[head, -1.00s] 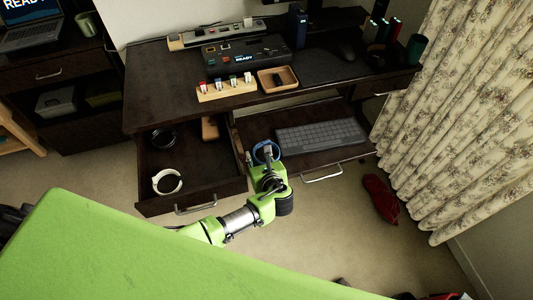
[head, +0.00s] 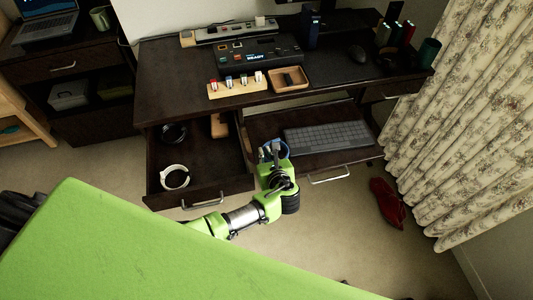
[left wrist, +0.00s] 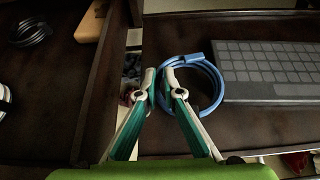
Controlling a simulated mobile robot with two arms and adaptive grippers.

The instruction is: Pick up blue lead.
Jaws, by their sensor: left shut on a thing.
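The blue lead (left wrist: 203,66) is a coiled ring with a plug end, seen in the left wrist view beside the keyboard's left edge. In the head view only a small part of the lead (head: 285,148) shows, behind my fingers. My left gripper (left wrist: 159,84) is shut on the left side of the coil. It also shows in the head view (head: 269,151), over the left end of the keyboard tray (head: 262,128). I cannot tell whether the coil is clear of the tray. My right gripper is not in view.
An open drawer (head: 205,180) just left holds a white coil (head: 174,177), a dark coil (head: 173,133) and a wooden piece (head: 219,125). The grey keyboard (head: 328,137) lies right on the tray. The desktop (head: 165,73) is above. A red item (head: 386,203) lies on the floor.

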